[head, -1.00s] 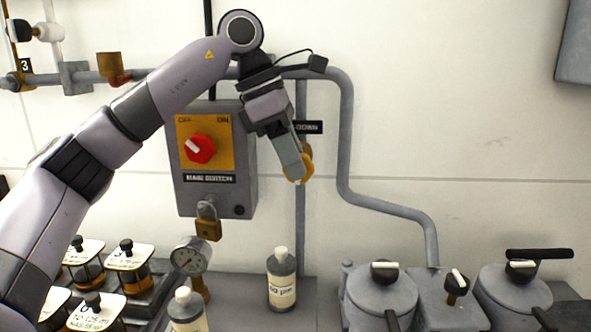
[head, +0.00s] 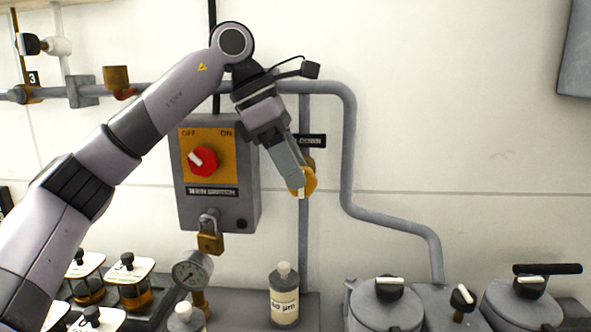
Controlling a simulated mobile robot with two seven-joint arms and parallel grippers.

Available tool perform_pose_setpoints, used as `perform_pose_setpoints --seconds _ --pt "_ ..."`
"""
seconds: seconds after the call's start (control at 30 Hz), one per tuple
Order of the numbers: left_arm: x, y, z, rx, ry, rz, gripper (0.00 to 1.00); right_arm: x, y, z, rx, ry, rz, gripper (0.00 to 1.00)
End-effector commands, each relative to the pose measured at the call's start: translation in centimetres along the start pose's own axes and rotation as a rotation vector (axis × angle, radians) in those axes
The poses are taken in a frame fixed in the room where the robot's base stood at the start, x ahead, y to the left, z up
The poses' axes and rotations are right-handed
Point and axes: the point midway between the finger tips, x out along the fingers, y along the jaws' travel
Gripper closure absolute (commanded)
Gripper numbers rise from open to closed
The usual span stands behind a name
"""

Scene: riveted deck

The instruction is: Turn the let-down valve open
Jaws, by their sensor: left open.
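The let-down valve (head: 310,179) shows as a brass-yellow part on a vertical grey pipe. A black label (head: 311,141) ending in "DOWN" sits just above it, its left end covered by my arm. My left gripper (head: 301,188) reaches down from the upper left and is open at the valve. Its fingers overlap the yellow part and hide much of it. I cannot tell whether they touch it or which way the handle points. My right gripper is not in view.
A grey main switch box (head: 219,212) with a red knob (head: 203,161) and a padlock (head: 210,242) is left of the valve. A gauge (head: 192,271), a bottle (head: 284,294) and lidded pots (head: 386,305) stand below.

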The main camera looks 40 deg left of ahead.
Motion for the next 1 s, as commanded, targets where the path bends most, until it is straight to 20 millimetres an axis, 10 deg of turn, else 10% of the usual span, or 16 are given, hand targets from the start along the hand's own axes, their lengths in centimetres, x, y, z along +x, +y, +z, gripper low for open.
perform_pose_setpoints --seconds 0.4,1.0 --pt "-5.8 0.0 0.1 0.001 -0.002 0.0 0.47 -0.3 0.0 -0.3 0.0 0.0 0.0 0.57" --pt "-6.0 0.0 0.0 0.001 -0.001 -0.001 0.47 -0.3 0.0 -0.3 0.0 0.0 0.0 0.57"
